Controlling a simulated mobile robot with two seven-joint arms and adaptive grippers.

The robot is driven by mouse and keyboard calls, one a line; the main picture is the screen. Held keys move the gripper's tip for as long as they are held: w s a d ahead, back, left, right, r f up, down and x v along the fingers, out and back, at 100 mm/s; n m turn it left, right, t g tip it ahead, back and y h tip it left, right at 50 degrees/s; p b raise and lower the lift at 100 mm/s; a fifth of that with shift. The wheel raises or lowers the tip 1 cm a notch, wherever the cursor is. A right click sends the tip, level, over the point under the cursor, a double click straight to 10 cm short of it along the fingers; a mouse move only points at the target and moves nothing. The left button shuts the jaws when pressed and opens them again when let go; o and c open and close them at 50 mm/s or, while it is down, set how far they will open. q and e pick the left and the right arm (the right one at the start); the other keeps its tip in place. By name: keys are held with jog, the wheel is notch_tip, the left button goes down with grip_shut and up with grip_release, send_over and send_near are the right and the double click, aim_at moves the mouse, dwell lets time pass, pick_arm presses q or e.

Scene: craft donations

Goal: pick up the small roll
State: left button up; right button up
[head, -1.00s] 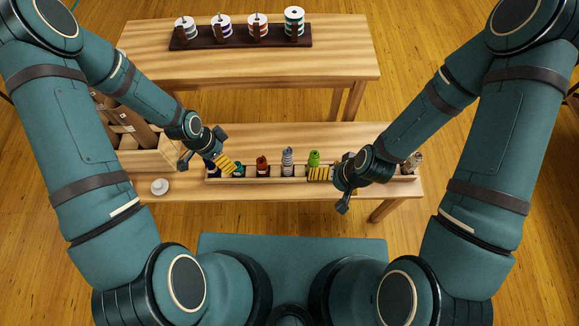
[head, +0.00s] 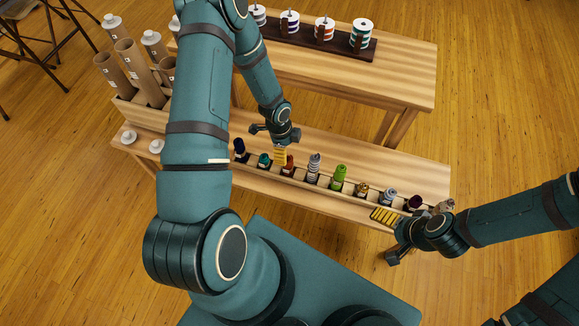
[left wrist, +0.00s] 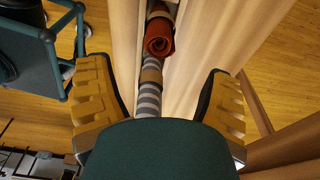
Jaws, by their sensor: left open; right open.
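Several small rolls stand in a long wooden rack (head: 327,188): dark blue (head: 239,148), teal (head: 265,160), red (head: 289,166), grey striped (head: 314,168), green (head: 338,177), and others further right. I cannot tell which one the task means. My left gripper (head: 273,143) is open and empty, close above the rack by the teal and red rolls. In the left wrist view, the red roll (left wrist: 160,38) and grey striped roll (left wrist: 149,100) show between and beyond the open fingers (left wrist: 163,92). My right gripper (head: 388,238) is open at the rack's right front.
Cardboard tubes (head: 132,72) stand in a wooden box at the left. White round pieces (head: 129,137) lie on the table's left end. A back table (head: 400,85) carries several striped spools on a dark board (head: 306,42). The back table's right part is clear.

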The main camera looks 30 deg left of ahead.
aim_at(289, 157)
pick_arm(q)
jog(key=f, duration=0.3)
jog(key=shift+w+d+f+b, duration=0.1)
jog(key=shift+d+b, duration=0.2)
jog(key=shift+d+f+b, duration=0.15)
jog(key=shift+f+b, duration=0.6)
jog(key=shift+f, duration=1.95)
jog(key=c, duration=1.2)
